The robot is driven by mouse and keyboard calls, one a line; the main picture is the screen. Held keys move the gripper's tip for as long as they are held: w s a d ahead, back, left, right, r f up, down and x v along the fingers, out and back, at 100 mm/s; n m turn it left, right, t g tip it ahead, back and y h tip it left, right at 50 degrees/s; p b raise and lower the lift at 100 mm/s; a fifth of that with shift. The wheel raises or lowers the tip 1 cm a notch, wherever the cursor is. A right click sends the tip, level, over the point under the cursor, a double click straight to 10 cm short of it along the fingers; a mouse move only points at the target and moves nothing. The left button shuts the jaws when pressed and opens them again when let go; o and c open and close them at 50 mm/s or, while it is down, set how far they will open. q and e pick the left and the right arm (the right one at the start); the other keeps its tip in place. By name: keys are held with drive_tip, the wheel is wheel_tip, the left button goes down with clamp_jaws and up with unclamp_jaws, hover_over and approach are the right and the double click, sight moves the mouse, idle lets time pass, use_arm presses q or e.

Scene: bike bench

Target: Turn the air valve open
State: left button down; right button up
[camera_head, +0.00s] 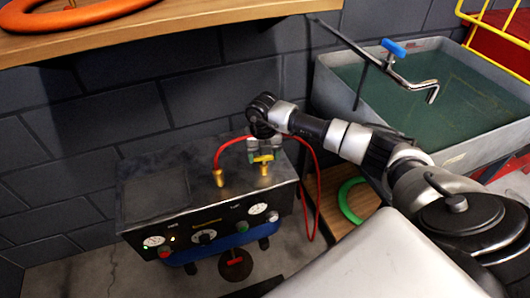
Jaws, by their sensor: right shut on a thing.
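A red hose arches from a second brass fitting (219,178) to the left of the valve. My right gripper (264,150) reaches in from the right and points down over the valve. My left gripper is not in view.
The metal box (150,215) has gauges and knobs on its front. A grey sink (330,85) with greenish water and a blue-handled tap (393,48) is at the right. A wooden shelf (180,22) with an orange ring overhangs the upper left. A green ring (345,203) lies lower right.

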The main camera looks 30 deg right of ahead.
sight(264, 157)
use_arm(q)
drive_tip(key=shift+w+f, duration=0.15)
use_arm(e)
drive_tip(key=shift+d+n, duration=0.1)
drive_tip(key=shift+n, duration=1)
drive_tip(key=o, duration=0.9)
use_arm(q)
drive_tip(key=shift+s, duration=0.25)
use_arm(e)
drive_tip(key=shift+o, duration=0.2)
drive_tip(key=shift+r, duration=0.4)
wheel_tip(264, 157, up, 3)
drive_tip(key=shift+f+p, duration=0.1)
drive_tip(key=shift+p, duration=0.35)
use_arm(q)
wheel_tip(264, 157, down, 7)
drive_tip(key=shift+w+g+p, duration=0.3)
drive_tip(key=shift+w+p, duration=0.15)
use_arm(e)
wheel_tip(264, 157, up, 7)
drive_tip(key=shift+s+r, duration=0.15)
drive_tip(key=shift+r, duration=0.05)
